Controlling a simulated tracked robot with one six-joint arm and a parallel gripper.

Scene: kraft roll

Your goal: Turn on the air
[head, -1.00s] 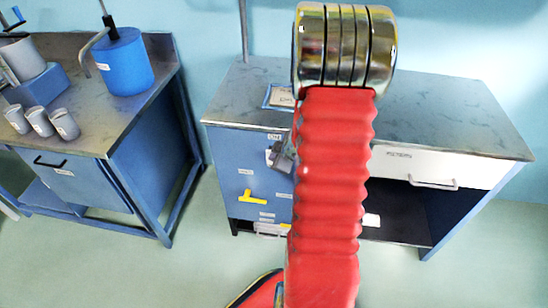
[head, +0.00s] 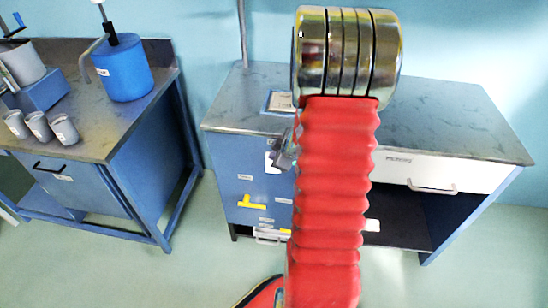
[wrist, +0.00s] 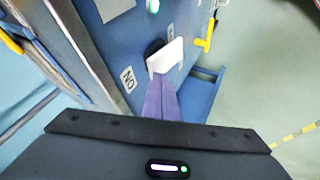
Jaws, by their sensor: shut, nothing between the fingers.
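A blue cabinet front (head: 228,178) under the grey-topped bench carries the controls. In the wrist view, a white paddle-like lever (wrist: 166,55) on a dark round base stands out from the blue panel, beside an "ON" label (wrist: 128,79). My gripper (wrist: 161,82) is shut and empty, its purple fingers ending right at the lever's lower edge; I cannot tell whether they touch. In the head view my gripper (head: 284,152) is at the panel's upper part, partly hidden by my red arm. A yellow handle (head: 252,203) sits lower on the panel; it also shows in the wrist view (wrist: 207,37).
A white drawer (head: 440,171) and an open dark shelf are on the right. Left, another bench holds a blue pot (head: 124,68) and grey cups (head: 38,125). Floor between the benches is clear.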

